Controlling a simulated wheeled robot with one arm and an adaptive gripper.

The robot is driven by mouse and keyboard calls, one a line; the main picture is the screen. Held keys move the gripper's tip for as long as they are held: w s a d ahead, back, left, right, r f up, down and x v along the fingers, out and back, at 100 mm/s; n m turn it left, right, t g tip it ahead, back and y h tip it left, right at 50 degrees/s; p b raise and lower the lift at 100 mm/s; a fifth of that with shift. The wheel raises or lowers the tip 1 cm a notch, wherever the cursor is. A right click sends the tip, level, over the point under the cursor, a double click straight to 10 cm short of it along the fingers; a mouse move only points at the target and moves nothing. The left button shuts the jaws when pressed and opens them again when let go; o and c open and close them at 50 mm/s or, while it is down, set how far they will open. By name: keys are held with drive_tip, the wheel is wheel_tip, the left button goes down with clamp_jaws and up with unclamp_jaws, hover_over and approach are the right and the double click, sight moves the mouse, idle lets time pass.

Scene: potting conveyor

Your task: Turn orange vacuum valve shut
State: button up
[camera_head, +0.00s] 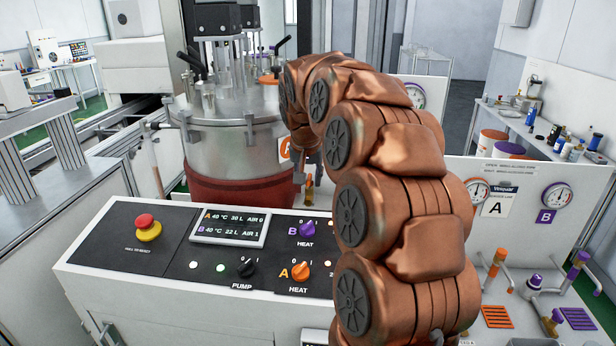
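My copper-coloured arm rises from the bottom centre and bends over toward the tank. My gripper (308,158) hangs at its far end, pointing down and mostly hidden by the arm; I cannot tell its opening. A small orange-yellow handle (309,184) shows just below it, and I cannot tell if they touch. An orange-handled valve (497,257) stands at the right, below the gauge and the Vacuum A sign (497,201). I cannot tell for sure which orange handle is the vacuum valve.
A steel tank (225,146) with a red-brown lower band stands behind the control panel (130,240). The panel has a red stop button, a display and orange and purple heat knobs. Purple-handled valves (577,265) stand at the right. A white panel with gauges rises behind my arm.

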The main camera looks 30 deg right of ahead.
clamp_jaws()
drive_tip(key=shift+f+n, duration=0.1)
drive_tip(key=shift+n, duration=0.2)
drive_tip(key=n+b, duration=0.1)
drive_tip(key=n+y+b, duration=0.1)
drive_tip(key=n, duration=0.1)
drive_tip(key=shift+s+d+f+n+t+y, duration=0.1)
drive_tip(key=shift+s+d+n+t+y, duration=0.05)
drive_tip(key=shift+n+t+y, duration=0.2)
drive_tip(key=n, duration=0.1)
drive_tip(key=n+y, duration=0.1)
drive_tip(key=n, duration=0.1)
drive_tip(key=shift+d+n, duration=0.2)
drive_tip(key=shift+n, duration=0.05)
drive_tip(key=n, duration=0.1)
drive_tip(key=n+y, duration=0.1)
drive_tip(key=n, duration=0.1)
drive_tip(key=shift+d+r+n+y, duration=0.2)
drive_tip(key=shift+d+n+y, duration=0.05)
drive_tip(key=shift+n, duration=0.05)
drive_tip(key=shift+d+f+n+g+y+p, duration=0.15)
drive_tip(key=shift+n+g+y+p, duration=0.25)
drive_tip(key=shift+n, duration=0.85)
drive_tip(key=shift+d+r+n+g+y+p, duration=0.15)
drive_tip(key=shift+n+y, duration=0.35)
drive_tip(key=shift+n, duration=0.75)
drive_tip(key=shift+f, duration=0.15)
